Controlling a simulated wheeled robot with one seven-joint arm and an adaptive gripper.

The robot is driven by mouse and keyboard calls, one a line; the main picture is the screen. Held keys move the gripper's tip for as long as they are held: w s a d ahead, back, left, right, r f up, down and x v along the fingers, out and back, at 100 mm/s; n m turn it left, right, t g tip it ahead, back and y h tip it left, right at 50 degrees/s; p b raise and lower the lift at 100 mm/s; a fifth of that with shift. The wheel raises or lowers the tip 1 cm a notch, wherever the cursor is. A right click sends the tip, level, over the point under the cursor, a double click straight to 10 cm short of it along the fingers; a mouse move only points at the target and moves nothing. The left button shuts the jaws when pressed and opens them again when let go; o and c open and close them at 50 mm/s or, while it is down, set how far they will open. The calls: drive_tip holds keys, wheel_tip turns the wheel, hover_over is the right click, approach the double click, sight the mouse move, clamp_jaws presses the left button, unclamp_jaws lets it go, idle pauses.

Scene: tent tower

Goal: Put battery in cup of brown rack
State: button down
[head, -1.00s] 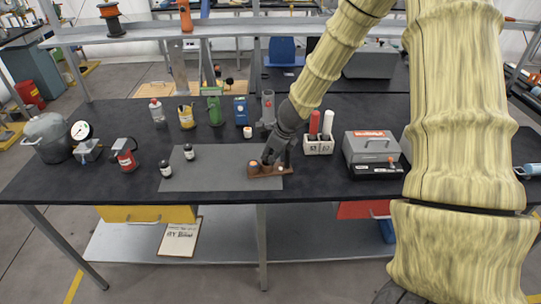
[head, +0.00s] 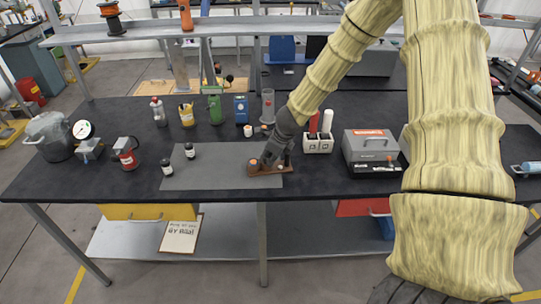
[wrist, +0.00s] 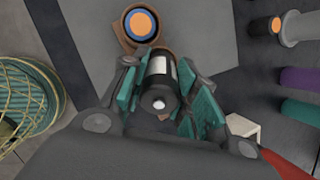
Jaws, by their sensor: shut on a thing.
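The brown rack (head: 268,170) lies near the front of the grey mat. In the wrist view, an orange-topped cylinder with a blue ring (wrist: 140,22) sits in the cup at the rack's upper end. My gripper (head: 272,163) is directly over the rack's right part in the head view. In the wrist view, its teal-padded fingers (wrist: 160,92) are shut on a black battery (wrist: 158,82) with a white band. The battery's silver tip points towards the wrist camera. The battery's lower end and the cup under it are hidden, so I cannot tell whether it is seated.
A white holder (head: 317,146) with red and white tubes stands right of my gripper. The mat's middle (head: 215,170) is clear.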

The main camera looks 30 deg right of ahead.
drive_tip(key=shift+f, duration=0.1)
drive_tip(key=c, duration=1.1)
unclamp_jaws()
drive_tip(key=shift+f+b, duration=0.1)
drive_tip(key=shift+b, duration=0.2)
